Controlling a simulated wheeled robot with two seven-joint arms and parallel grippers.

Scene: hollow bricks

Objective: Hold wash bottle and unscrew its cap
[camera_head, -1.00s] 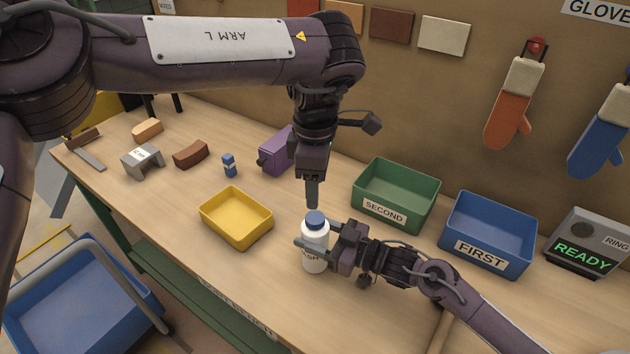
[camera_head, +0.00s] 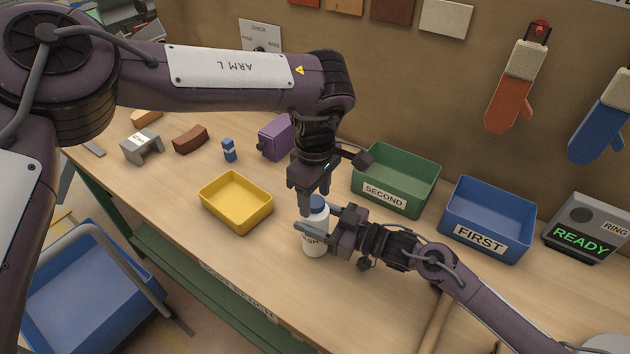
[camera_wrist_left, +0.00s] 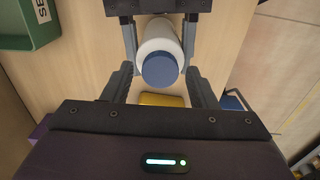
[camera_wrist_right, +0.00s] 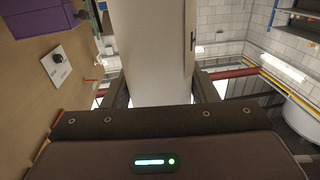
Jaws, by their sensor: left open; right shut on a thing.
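The white wash bottle (camera_head: 314,245) stands upright near the middle of the bench, with its blue cap (camera_head: 317,202) on top. My right gripper (camera_head: 316,230) is shut on the bottle's body from the right; the white bottle (camera_wrist_right: 155,50) fills the space between its fingers in the right wrist view. My left gripper (camera_head: 308,205) points down over the bottle, open, at cap height. In the left wrist view the cap (camera_wrist_left: 160,70) lies between the spread left fingers (camera_wrist_left: 160,82), with a gap on each side. Part of the label is hidden by the right fingers.
A yellow tray (camera_head: 236,228) lies left of the bottle. A green bin marked SECOND (camera_head: 425,195) and a blue bin marked FIRST (camera_head: 515,230) stand to the right.

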